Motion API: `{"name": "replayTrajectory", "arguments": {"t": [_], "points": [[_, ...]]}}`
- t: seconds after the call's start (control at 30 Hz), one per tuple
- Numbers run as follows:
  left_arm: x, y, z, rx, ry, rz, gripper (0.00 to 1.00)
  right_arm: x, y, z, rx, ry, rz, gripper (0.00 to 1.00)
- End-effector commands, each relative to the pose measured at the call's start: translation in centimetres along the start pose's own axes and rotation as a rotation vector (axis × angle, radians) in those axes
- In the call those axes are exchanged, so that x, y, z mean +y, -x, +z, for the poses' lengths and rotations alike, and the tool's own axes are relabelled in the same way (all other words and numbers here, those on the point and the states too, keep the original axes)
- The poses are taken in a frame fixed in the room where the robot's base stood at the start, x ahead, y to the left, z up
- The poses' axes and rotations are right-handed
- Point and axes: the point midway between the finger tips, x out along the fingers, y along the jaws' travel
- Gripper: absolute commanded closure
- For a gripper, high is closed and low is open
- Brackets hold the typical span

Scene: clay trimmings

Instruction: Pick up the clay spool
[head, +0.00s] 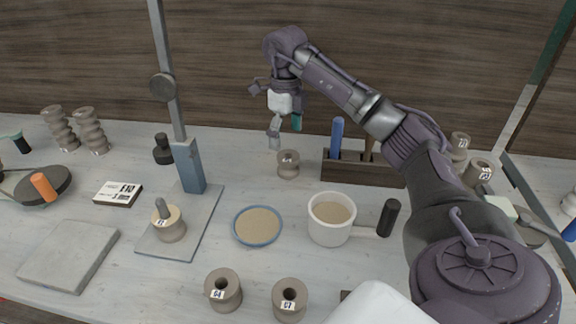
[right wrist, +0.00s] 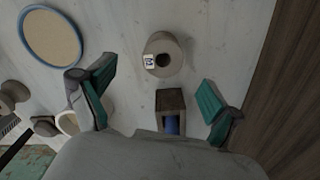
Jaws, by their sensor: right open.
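A grey-brown clay spool (head: 288,163) with a small white label stands at the back of the table, left of the wooden tool block. In the right wrist view the spool (right wrist: 170,62) lies ahead of the fingers, apart from both. My right gripper (head: 285,127) is open and empty above the spool, its fingers pointing down. Other similar spools show: two at the front (head: 223,290) (head: 290,300), one on a stand plate (head: 168,225) and two at the right (head: 459,147) (head: 480,172). My left gripper is not in view.
The wooden tool block (head: 360,170) holds a blue-handled tool close right of the spool. A white pot (head: 328,232) and a blue-rimmed dish (head: 257,243) lie in front. A metal post (head: 172,90) rises at the left. The back wall is close behind.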

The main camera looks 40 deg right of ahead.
Motion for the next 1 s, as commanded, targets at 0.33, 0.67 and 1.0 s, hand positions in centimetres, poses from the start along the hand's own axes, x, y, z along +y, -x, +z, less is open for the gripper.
{"name": "replayTrajectory", "arguments": {"t": [0.33,0.67,1.0], "points": [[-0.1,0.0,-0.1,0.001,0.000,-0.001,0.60,-0.1,-3.6,-0.1,0.001,0.000,0.001,0.09],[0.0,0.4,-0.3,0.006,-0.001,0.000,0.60,-0.4,-7.9,-0.4,0.000,0.000,0.001,0.09],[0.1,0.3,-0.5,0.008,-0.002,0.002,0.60,-0.4,-8.2,-0.3,-0.002,0.000,0.000,0.19]]}}
